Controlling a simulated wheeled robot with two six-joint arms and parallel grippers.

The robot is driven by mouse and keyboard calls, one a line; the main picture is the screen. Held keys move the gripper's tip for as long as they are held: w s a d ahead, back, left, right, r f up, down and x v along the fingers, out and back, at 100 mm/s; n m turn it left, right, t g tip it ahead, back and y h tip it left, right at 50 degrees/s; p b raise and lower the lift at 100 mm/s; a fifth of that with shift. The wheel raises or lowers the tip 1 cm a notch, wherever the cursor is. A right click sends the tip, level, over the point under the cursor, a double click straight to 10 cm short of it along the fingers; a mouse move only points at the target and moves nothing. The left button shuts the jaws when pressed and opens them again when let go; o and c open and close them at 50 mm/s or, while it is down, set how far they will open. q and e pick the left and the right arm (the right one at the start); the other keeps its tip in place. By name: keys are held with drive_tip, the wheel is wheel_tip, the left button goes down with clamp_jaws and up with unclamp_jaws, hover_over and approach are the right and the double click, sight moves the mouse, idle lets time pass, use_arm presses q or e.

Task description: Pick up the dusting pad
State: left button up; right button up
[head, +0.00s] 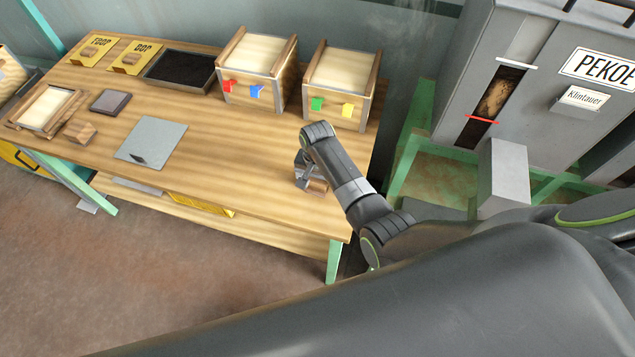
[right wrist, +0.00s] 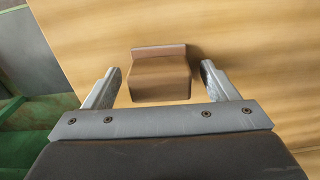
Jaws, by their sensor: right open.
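A small brown block with a raised strip along one edge, seemingly the dusting pad (right wrist: 160,80), lies on the wooden table. In the right wrist view it sits between the two fingers of my right gripper (right wrist: 161,70), with a gap on each side. In the head view my right gripper (head: 306,176) is low over the front right of the table. The block (head: 318,187) partly shows beside the fingers there. The gripper is open and holds nothing. My left gripper is not in view.
On the table (head: 230,170) stand two wooden boxes (head: 258,72) with coloured tabs, a black tray (head: 180,70), a grey sheet (head: 151,141), a dark square pad (head: 110,102) and another brown block (head: 80,132). A grey cabinet (head: 555,60) stands right. The table's middle is clear.

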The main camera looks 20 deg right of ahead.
drive_tip(key=shift+f, duration=0.15)
drive_tip(key=c, duration=1.1)
wheel_tip(320, 180, up, 10)
drive_tip(key=shift+r+b, duration=0.1)
drive_tip(key=shift+b, duration=0.2)
